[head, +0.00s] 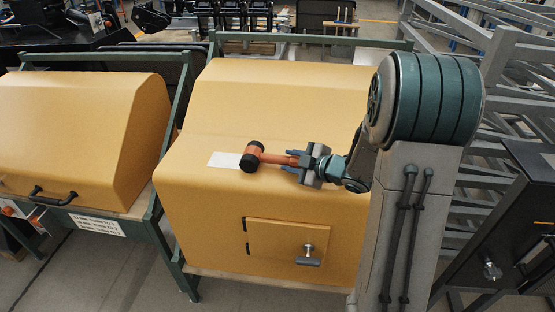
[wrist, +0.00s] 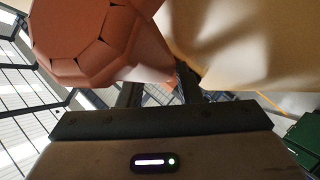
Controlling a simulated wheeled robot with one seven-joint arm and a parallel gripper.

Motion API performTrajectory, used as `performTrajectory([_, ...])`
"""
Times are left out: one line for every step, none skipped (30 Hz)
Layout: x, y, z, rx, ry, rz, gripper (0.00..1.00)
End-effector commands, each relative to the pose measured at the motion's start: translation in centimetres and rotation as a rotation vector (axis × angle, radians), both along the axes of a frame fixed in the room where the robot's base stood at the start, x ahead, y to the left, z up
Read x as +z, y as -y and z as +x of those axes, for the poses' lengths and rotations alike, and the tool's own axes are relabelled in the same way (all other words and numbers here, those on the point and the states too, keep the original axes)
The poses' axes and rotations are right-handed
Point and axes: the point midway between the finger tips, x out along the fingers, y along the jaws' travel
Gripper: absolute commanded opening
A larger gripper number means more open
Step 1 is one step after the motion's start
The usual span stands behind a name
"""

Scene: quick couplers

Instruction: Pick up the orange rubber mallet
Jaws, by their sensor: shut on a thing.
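The orange rubber mallet (head: 274,158) shows in the head view in front of the yellow housing, with its dark-faced head to the left and its handle running right into my gripper (head: 299,165). My gripper is shut on the handle. In the wrist view an orange, faceted part of the mallet (wrist: 85,45) fills the upper left, close to the camera. The gripper's dark fingers (wrist: 160,92) show below it, and their tips are partly hidden. I cannot tell from the head view how far the mallet is from the housing surface.
The large yellow housing (head: 215,215) stands in a green frame, with a small hatch (head: 285,248) and its handle low on the front. A white label (head: 224,160) is left of the mallet. Another yellow housing (head: 80,130) stands at left. Grey metal racks (head: 500,90) stand at right.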

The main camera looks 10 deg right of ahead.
Motion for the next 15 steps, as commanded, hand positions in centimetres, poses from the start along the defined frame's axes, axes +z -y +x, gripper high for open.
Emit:
performTrajectory([0.3, 0.0, 0.0, 0.0, 0.004, 0.001, 0.06])
performTrajectory([0.4, 0.0, 0.0, 0.0, 0.004, 0.001, 0.06])
performTrajectory([0.7, 0.0, 0.1, 0.0, 0.004, 0.001, 0.06])
performTrajectory([0.9, 0.0, 0.1, 0.0, 0.004, 0.001, 0.06])
performTrajectory([1.2, 0.0, 0.1, 0.0, 0.005, 0.0, 0.06])
performTrajectory([1.7, 0.0, 0.1, 0.001, 0.005, -0.001, 0.06])
performTrajectory([2.1, 0.0, 0.0, 0.001, 0.005, -0.001, 0.06])
performTrajectory([2.5, 0.0, 0.0, 0.0, 0.007, -0.001, 0.06])
performTrajectory([3.3, 0.0, 0.1, 0.0, 0.008, -0.001, 0.06])
performTrajectory([3.9, 0.0, 0.1, 0.001, 0.008, -0.001, 0.06])
performTrajectory([4.6, 0.0, 0.0, 0.001, 0.009, -0.002, 0.06])
performTrajectory([4.9, 0.9, 0.5, -0.004, 0.007, -0.002, 0.06])
performTrajectory([5.3, 1.6, 0.7, -0.004, 0.006, -0.001, 0.06])
performTrajectory([5.7, 2.2, 1.0, -0.005, 0.007, -0.002, 0.06])
performTrajectory([6.2, 3.1, 1.3, -0.006, 0.006, -0.002, 0.06])
